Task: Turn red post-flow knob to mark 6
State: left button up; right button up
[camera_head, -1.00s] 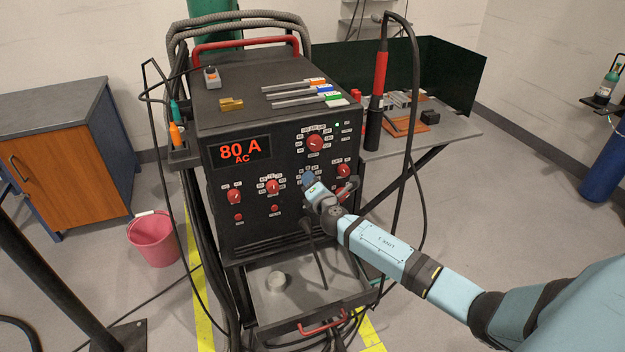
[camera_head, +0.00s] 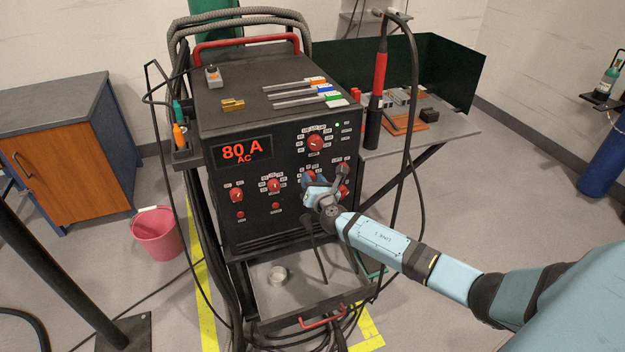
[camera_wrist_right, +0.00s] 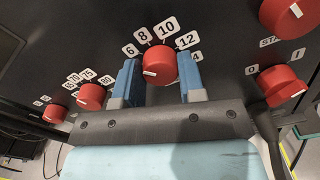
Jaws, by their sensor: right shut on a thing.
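A red knob (camera_wrist_right: 160,68) on the dark front panel has the numbers 6, 8, 10, 12 and a partly hidden 4 around it. A short white bar shows low on the left of its face; I cannot tell which number it points at. My right gripper (camera_wrist_right: 160,80) is shut on this knob, with one blue finger on each side. In the head view the right gripper (camera_head: 316,183) is at the lower right of the panel and partly covers the knob (camera_head: 311,174). My left gripper is not in view.
The panel (camera_head: 258,210) carries other red knobs close by, one (camera_head: 315,142) above and one (camera_head: 274,186) to the left. Below is an open tray (camera_head: 262,308); a black cable hangs just under the gripper.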

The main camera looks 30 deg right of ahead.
dwell(0.4)
jog(key=o, duration=0.9)
jog(key=shift+p+v, duration=0.3)
jog(key=shift+v, duration=6.6)
jog(key=shift+d+f, duration=0.1)
